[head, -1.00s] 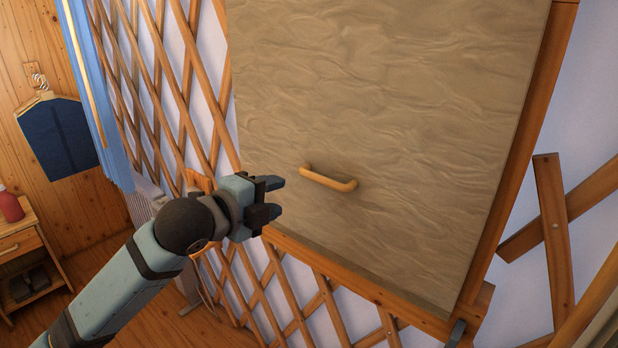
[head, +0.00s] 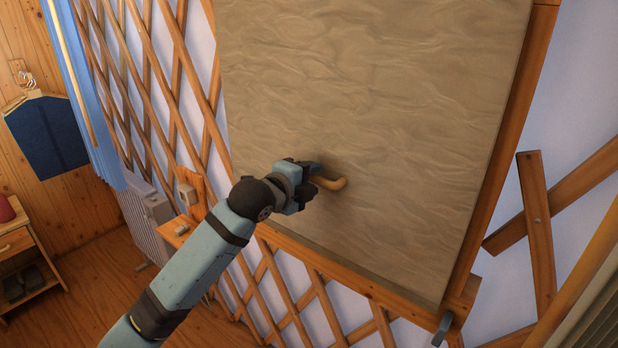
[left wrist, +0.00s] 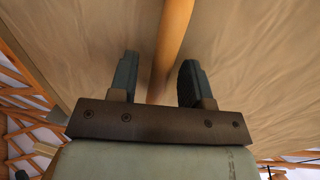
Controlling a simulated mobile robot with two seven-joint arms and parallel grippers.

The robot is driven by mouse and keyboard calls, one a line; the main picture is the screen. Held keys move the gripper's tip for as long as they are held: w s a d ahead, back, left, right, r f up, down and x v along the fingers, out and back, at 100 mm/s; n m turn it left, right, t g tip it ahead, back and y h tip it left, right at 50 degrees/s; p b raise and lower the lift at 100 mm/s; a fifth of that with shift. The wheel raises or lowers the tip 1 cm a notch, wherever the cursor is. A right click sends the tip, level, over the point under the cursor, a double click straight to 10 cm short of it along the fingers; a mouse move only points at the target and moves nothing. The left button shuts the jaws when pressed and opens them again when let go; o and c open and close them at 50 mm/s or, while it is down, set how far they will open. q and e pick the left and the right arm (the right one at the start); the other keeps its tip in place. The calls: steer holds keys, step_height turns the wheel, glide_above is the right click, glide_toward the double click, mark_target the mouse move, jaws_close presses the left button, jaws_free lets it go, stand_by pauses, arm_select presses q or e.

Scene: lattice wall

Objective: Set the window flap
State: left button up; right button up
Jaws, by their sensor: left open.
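The window flap (head: 400,110) is a grey-brown, wrinkled panel in a wooden frame, and it hangs over the lattice wall. Its light wooden bar handle (head: 335,184) is near the lower middle, and my left gripper covers its left part in the head view. My left gripper (head: 312,178) is open at the handle. In the left wrist view the handle (left wrist: 172,45) runs between the two fingers (left wrist: 157,82), with a gap visible on both sides. The flap (left wrist: 250,60) fills most of that view behind. My right gripper is not in view.
A grey metal catch (head: 443,328) sits at the frame's lower right corner. Crossed lattice slats (head: 540,235) stand right of the frame. A grey radiator (head: 145,215), a small wooden shelf (head: 187,190) and a blue curtain (head: 85,90) are on the left.

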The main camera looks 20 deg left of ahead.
arm_select(q)
jaws_close()
step_height(320, 180, down, 57)
steer(key=b, duration=2.2)
steer(key=shift+r+b, duration=0.2)
steer(key=shift+b, duration=0.15)
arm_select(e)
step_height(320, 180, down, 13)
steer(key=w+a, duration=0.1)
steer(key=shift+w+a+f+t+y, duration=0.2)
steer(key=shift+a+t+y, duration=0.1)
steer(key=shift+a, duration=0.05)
arm_select(q)
jaws_free()
